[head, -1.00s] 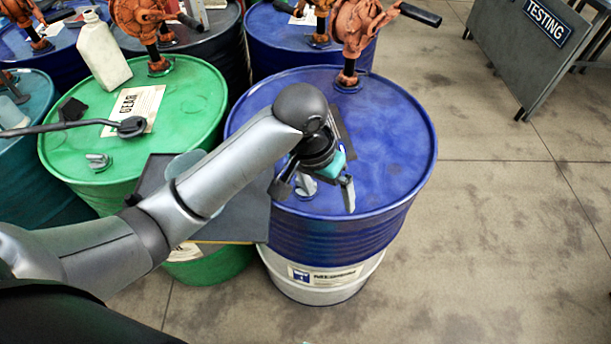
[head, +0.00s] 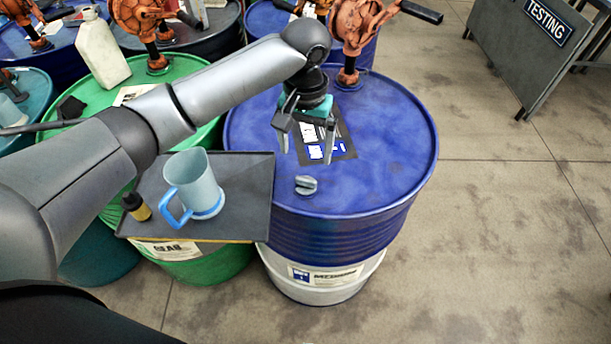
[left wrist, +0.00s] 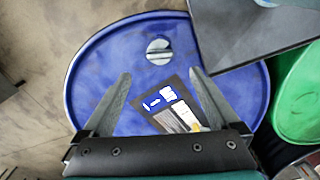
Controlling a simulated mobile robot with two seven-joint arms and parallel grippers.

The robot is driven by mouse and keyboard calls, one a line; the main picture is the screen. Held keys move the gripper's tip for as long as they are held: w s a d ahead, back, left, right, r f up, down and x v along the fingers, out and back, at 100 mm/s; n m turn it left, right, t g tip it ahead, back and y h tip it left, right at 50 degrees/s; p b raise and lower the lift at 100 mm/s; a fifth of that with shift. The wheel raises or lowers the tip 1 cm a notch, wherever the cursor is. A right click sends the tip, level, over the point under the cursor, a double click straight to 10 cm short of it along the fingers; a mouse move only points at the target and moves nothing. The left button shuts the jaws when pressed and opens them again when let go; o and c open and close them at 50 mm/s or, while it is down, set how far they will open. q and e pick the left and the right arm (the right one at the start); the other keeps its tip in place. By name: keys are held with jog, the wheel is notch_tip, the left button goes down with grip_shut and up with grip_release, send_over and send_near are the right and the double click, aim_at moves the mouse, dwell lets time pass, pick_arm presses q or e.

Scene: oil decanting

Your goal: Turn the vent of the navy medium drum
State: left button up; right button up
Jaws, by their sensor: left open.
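The navy medium drum (head: 385,150) stands at centre right, with a small grey vent (head: 305,184) near the front left of its lid. In the left wrist view the vent (left wrist: 158,51) shows as a round cap with a bar running roughly crosswise. My left gripper (head: 307,154) is open and empty over the lid, behind the vent and apart from it. In the left wrist view the vent lies just beyond the open left fingertips (left wrist: 159,73). A dark card with white and blue labels (head: 340,150) lies on the lid, partly hidden by the gripper. My right gripper is not seen.
A dark tray (head: 250,200) left of the vent bears a blue-handled jug (head: 193,185) and a small dark bottle (head: 135,206). An orange pump (head: 358,30) stands at the drum's back. A green drum (head: 190,70) is at left.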

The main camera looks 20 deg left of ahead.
aim_at(306, 178)
pick_arm(q)
notch_tip(306, 178, down, 10)
jog(key=shift+r+b, duration=0.25)
jog(key=shift+b, duration=0.5)
jog(key=shift+c, duration=0.2)
jog(key=c, duration=1.3)
jog(key=m+p, duration=0.1)
jog(key=p, duration=0.1)
jog(key=m+p, duration=0.2)
jog(key=shift+r, duration=0.25)
jog(key=shift+c, duration=0.2)
jog(key=m+p, duration=0.3)
jog(key=m, duration=0.1)
jog(key=shift+f, duration=0.1)
jog(key=m+p, duration=0.1)
jog(key=m, duration=0.1)
jog(key=shift+m, duration=0.4)
jog(key=m+p, duration=0.1)
jog(key=m, duration=0.1)
jog(key=shift+w+m, duration=0.1)
jog(key=shift+m, duration=0.2)
jog(key=m, duration=0.5)
jog(key=shift+f+p, duration=0.1)
jog(key=shift+p, duration=0.3)
jog(key=shift+m, duration=0.4)
